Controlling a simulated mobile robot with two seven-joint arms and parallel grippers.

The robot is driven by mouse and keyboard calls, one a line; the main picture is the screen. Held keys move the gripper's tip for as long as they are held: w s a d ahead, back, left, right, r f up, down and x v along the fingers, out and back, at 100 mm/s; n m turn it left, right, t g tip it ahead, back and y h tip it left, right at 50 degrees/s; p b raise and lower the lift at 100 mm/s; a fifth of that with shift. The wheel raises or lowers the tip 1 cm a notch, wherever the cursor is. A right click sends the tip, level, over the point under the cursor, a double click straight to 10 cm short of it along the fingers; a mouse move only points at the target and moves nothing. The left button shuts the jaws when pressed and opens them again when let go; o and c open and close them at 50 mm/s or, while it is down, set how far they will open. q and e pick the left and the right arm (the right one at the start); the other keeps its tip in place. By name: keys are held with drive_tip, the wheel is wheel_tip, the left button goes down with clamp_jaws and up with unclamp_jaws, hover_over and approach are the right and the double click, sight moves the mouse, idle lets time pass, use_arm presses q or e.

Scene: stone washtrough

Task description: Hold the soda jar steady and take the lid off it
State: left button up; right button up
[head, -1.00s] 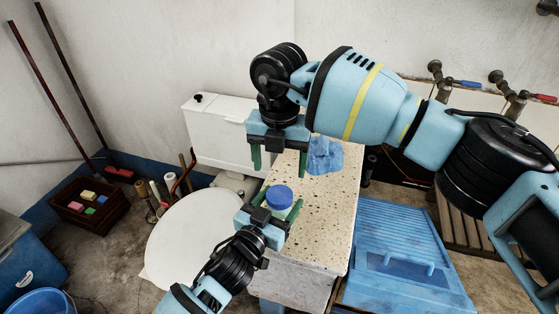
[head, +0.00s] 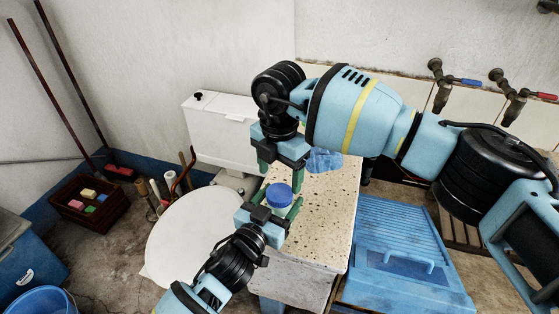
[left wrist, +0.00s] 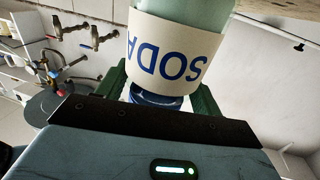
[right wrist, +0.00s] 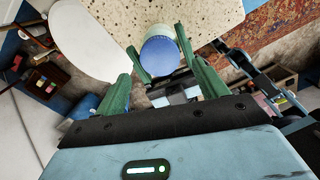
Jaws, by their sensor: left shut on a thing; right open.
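My right gripper (head: 281,168) is open and empty above and slightly behind the lid, pointing down. In the right wrist view the lid appears between its open fingers, apart from them.
A crumpled blue cloth (head: 323,161) lies on the stone top (head: 325,215) behind the right gripper. A blue ribbed lidded box (head: 400,255) is to the right. A round white surface (head: 193,240) is to the left, and taps (head: 441,90) are on the back wall.

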sight(279, 192)
drive_tip(key=shift+f, duration=2.4)
drive_tip(key=shift+c, duration=0.4)
